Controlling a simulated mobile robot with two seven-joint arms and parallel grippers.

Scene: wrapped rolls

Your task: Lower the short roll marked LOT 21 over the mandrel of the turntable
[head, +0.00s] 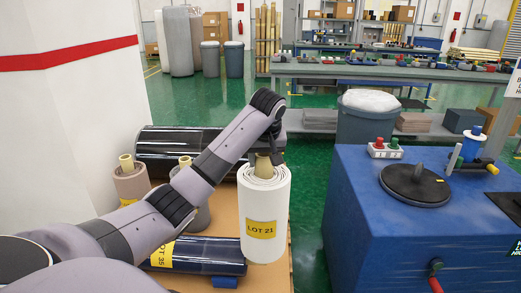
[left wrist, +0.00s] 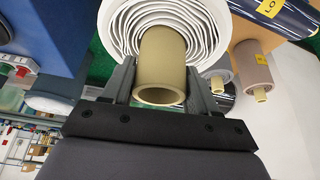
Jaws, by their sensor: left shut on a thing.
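The short white roll marked LOT 21 (head: 263,215) stands upright at the right edge of the brown pallet top; whether its base touches is unclear. My left gripper (head: 268,157) is above it, shut on its tan core (left wrist: 162,65), one finger on each side of the core. The roll's wound layers (left wrist: 200,25) show behind the core in the left wrist view. My right gripper is not in view.
A dark wrapped roll marked LOT 35 (head: 205,255) lies in front-left of the white roll. A larger black roll (head: 170,150) lies behind, near a brown roll (head: 131,184). The blue machine (head: 400,245) also carries a button box (head: 385,149). Green floor (head: 308,235) separates pallet and machine.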

